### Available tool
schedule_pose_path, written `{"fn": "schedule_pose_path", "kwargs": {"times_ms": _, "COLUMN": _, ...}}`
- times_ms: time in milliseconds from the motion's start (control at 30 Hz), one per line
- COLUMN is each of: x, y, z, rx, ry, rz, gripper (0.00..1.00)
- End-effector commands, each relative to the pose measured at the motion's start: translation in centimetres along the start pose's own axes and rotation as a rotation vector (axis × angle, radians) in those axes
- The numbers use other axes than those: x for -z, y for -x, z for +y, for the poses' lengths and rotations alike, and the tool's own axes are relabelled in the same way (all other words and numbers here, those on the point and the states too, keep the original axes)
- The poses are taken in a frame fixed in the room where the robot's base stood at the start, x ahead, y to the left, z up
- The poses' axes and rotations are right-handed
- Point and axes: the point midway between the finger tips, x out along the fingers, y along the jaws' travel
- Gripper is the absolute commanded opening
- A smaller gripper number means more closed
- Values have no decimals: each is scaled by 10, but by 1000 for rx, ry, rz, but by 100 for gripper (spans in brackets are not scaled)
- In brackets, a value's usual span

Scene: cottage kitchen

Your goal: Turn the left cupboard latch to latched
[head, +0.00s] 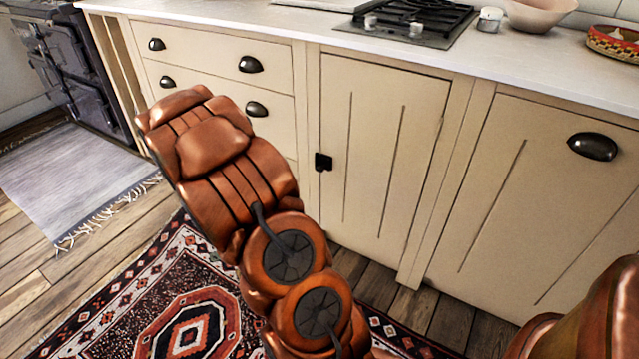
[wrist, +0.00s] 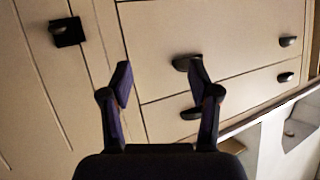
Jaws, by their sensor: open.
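The cupboard latch (head: 323,161) is a small black fitting at the left edge of the left cream cupboard door (head: 375,190). The door lies flat in its frame. In the wrist view the latch (wrist: 68,32) is a dark square plate with a small greyish knob, at upper left; which way it is turned is too small to tell. My gripper (wrist: 161,78) is open and empty, its two fingers apart in front of the cabinet front by the drawers. The latch is up and left of the fingers in that view. In the head view my arm hides the gripper.
Drawers with black cup pulls (head: 251,64) are left of the cupboard. Another cream panel with a cup pull (head: 593,147) is at right. A white worktop (head: 480,62) with a hob (head: 410,20) runs above. A patterned rug (head: 190,315) covers the floor.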

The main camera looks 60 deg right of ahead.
Motion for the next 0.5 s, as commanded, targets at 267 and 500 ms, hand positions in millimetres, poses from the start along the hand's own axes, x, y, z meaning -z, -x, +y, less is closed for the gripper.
{"fn": "schedule_pose_path", "kwargs": {"times_ms": 267, "x": -37, "y": -76, "z": 108, "rx": -261, "ry": 13, "rz": 302, "gripper": 61}}
{"fn": "schedule_pose_path", "kwargs": {"times_ms": 500, "x": -45, "y": -88, "z": 156, "rx": -384, "ry": 49, "rz": 446, "gripper": 61}}
